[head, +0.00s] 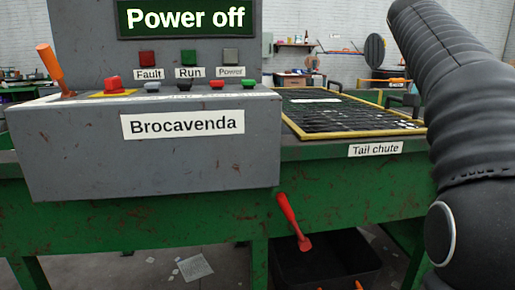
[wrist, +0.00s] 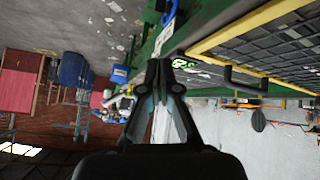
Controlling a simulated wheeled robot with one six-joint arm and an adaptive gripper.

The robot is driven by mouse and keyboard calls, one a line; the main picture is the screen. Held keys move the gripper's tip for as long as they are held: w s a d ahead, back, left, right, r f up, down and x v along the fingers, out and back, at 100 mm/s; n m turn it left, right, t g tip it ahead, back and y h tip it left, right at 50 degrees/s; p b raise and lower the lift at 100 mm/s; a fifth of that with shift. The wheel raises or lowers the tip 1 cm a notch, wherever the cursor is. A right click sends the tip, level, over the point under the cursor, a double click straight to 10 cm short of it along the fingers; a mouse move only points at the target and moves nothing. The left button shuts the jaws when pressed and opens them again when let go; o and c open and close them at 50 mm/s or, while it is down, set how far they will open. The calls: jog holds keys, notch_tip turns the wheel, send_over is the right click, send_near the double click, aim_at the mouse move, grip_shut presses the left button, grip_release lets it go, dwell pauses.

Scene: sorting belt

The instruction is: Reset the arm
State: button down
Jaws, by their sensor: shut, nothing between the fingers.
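My gripper (wrist: 160,70) shows in the wrist view, its fingers shut together with nothing between them. It points past the green frame of the sorting belt (wrist: 195,25), which appears turned on its side there. In the head view my dark arm rises along the right edge, and my gripper is out of that picture. The arm is right of the Tail chute label (head: 375,149) and apart from the control box (head: 75,150).
The box bears a Power off screen (head: 185,18), an orange lever (head: 50,68) and several buttons. A yellow-edged grid (head: 345,112) tops the chute; it also shows in the wrist view (wrist: 270,50). A red lever (head: 292,220) hangs above a black bin (head: 330,262).

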jog(key=s+a+f+n+t+y, duration=0.1)
jog(key=s+a+f+n+y, duration=0.1)
jog(key=a+f+n, duration=0.45)
jog(key=s+a+f+n+y, duration=0.15)
jog(key=a+f, duration=0.25)
jog(key=f, duration=0.6)
jog(key=s+a+f+n+y, duration=0.1)
jog(key=s+a+f+y, duration=0.1)
jog(key=s+a+f, duration=0.5)
jog(key=s+a+f+n+t+y, duration=0.1)
jog(key=s+a+f, duration=0.6)
jog(key=s, duration=0.7)
notch_tip(320, 180, down, 2)
jog(key=shift+a+f+n+t+y, duration=0.1)
jog(key=shift+a+n+t+y, duration=0.15)
jog(key=shift+n+y, duration=0.35)
jog(key=shift+s+d, duration=0.1)
jog(key=shift+d, duration=0.05)
